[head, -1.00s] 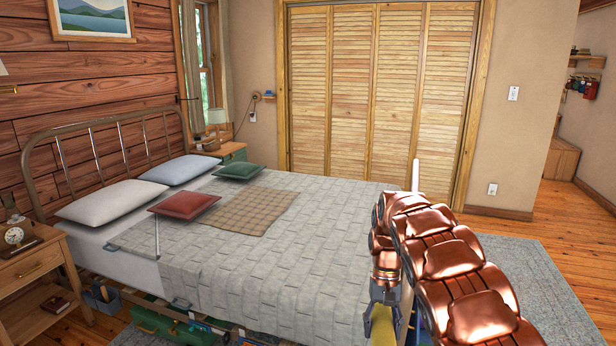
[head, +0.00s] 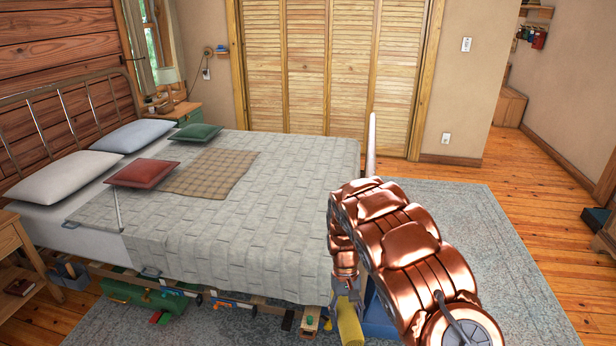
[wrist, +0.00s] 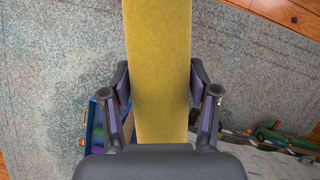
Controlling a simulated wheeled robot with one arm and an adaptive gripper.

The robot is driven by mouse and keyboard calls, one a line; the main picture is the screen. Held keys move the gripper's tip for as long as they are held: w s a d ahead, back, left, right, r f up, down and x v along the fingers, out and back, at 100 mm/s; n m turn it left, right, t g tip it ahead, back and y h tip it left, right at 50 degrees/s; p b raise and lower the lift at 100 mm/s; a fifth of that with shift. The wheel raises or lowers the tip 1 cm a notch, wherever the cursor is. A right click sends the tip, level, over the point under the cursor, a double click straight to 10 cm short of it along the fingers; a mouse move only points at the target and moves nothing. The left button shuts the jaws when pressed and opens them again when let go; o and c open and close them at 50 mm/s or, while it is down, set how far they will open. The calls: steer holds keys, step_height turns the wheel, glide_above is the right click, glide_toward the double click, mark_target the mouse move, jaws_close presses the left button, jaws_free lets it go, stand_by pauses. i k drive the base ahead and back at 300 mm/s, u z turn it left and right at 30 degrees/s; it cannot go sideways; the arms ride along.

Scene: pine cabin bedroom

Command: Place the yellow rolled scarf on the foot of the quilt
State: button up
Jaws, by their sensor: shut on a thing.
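The yellow rolled scarf (head: 349,322) hangs in my gripper (head: 345,296) beside the foot of the bed in the head view. In the wrist view the scarf (wrist: 158,70) runs up between the two fingers of my gripper (wrist: 162,95), which are shut on it from both sides. The rug lies beyond the scarf there. The light grey quilt (head: 240,220) covers most of the bed in the head view. Its foot end is to the left of my gripper and partly hidden by my copper-coloured arm. The foot of the quilt looks bare where it shows.
A tan checked blanket (head: 210,172), a red cushion (head: 146,173) and a green cushion (head: 195,132) lie on the bed. A thin white post (head: 371,145) rises at the bed's foot. Toolboxes (head: 140,297) and other things sit beneath the bed. Rug (head: 510,250) is clear at right.

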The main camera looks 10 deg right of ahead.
mark_target(318, 167)
steer(key=z, duration=1.7)
steer(key=i, duration=4.85)
steer(key=u, duration=1.1)
steer(key=i, duration=2.85)
